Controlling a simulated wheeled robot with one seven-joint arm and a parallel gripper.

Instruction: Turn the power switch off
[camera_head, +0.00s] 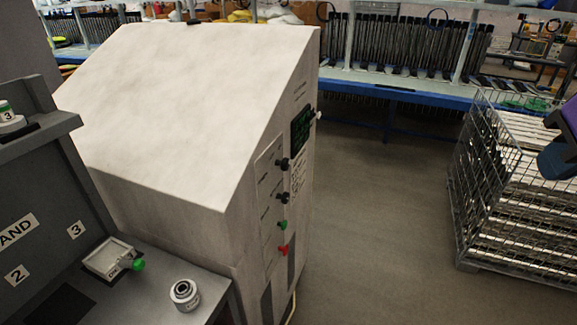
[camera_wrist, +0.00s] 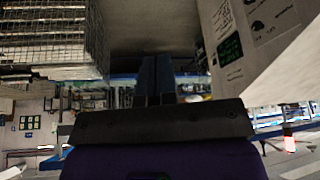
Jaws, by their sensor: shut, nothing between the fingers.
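A white machine (camera_head: 190,110) stands in the middle of the head view. Its right side carries a control panel (camera_head: 268,190) with black knobs (camera_head: 282,164), a green button (camera_head: 282,225), a red button (camera_head: 283,250) and a dark green-lettered display (camera_head: 301,130). A small light box with a green-tipped lever (camera_head: 138,264) sits on the grey bench to its left. I cannot tell which control is the power switch. My gripper (camera_wrist: 155,82) is shut and empty in the wrist view. It is apart from the machine, whose display (camera_wrist: 230,48) shows to the right there.
A wire cage (camera_head: 515,190) of stacked pale items stands at the right. A blue bench (camera_head: 400,95) with racks runs along the back. A round fitting (camera_head: 184,293) sits on the grey bench. The floor (camera_head: 375,220) between machine and cage is clear.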

